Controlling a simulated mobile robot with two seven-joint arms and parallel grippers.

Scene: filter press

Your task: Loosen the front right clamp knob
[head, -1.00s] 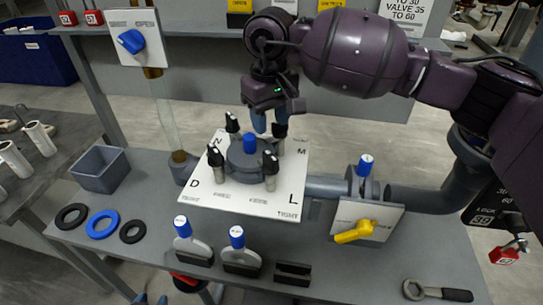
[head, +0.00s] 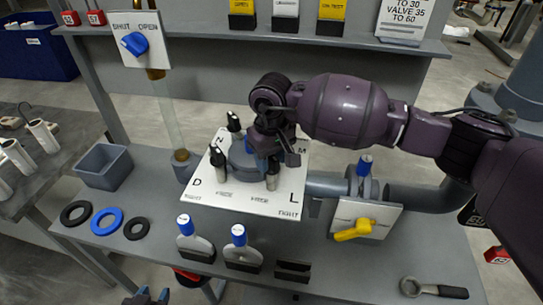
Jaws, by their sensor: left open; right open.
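The round grey filter housing (head: 238,166) sits on a white plate (head: 225,200) lettered N, M, D and L. Black clamp knobs stand around it: front left (head: 217,156), back left (head: 234,122) and front right (head: 272,182), near the L. The front right knob's top is mostly hidden by my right gripper (head: 270,163), which points down over it with jaws open. I cannot tell whether its fingers touch the knob. The back right knob is hidden behind the gripper.
A yellow-handled valve (head: 354,230) and blue-capped post (head: 364,166) stand to the right. Two blue-topped handles (head: 238,236) are in front. Rings (head: 106,222) and a grey bin (head: 103,167) lie left. A wrench (head: 433,289) lies front right, with bare bench around it.

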